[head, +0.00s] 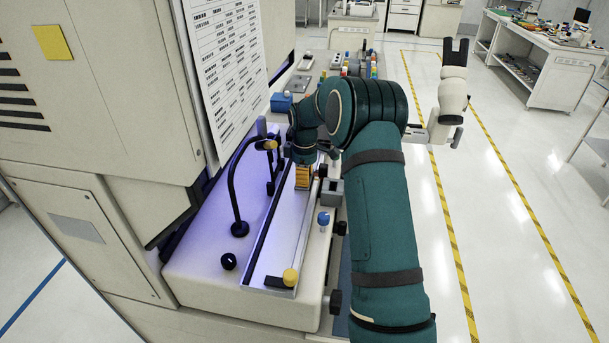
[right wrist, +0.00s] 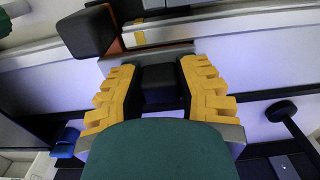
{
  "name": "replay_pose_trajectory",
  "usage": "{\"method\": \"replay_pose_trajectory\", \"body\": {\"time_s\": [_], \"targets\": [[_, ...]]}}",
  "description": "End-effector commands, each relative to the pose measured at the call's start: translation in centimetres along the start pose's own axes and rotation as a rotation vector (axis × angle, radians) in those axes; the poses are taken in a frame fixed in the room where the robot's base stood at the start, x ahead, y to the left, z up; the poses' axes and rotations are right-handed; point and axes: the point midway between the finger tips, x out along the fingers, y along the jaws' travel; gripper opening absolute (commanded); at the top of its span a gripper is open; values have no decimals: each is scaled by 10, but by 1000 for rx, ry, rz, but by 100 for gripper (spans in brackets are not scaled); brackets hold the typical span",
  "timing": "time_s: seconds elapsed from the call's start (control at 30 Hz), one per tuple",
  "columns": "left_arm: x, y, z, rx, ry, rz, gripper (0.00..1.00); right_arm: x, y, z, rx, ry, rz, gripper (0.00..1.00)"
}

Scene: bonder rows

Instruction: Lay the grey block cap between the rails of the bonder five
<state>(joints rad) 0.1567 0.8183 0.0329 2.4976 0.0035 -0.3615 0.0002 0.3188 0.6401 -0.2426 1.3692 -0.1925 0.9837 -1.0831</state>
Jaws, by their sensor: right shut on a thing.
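The bonder (head: 194,262) is a pale machine at the left in the head view. Its long track, with rails on both sides (head: 314,216), runs away from me. My right gripper (head: 303,182) has yellow ridged fingers and is over the far part of this track. In the right wrist view its fingers (right wrist: 160,82) are shut on a dark grey block, which I take for the grey block cap (right wrist: 158,78). The fingers and palm hide part of it. I cannot tell whether it touches the track. My left gripper is not in view.
A black curved arm (head: 233,190) rises left of the track. A yellow knob (head: 290,277) sits at its near end, and a blue-topped knob (head: 323,219) to its right. A grey block (head: 331,191) stands beside the right rail. A blue box (head: 281,102) lies beyond.

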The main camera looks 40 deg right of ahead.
Motion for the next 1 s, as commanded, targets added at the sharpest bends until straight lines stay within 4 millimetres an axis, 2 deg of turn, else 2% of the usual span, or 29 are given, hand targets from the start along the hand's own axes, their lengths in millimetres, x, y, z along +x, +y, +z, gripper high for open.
{"method": "replay_pose_trajectory", "body": {"time_s": [0.23, 0.27, 0.3, 0.33, 1.0], "targets": [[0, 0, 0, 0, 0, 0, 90, 1, 0, 0, 0, 0, 0, 0], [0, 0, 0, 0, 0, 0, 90, 1, 0, 0, 0, 0, 0, 46], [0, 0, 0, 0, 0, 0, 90, 1, 0, 0, 0, 0, 0, 60], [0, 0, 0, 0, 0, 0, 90, 1, 0, 0, 0, 0, 0, 62], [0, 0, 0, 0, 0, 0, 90, 1, 0, 0, 0, 0, 0, 62]]}}
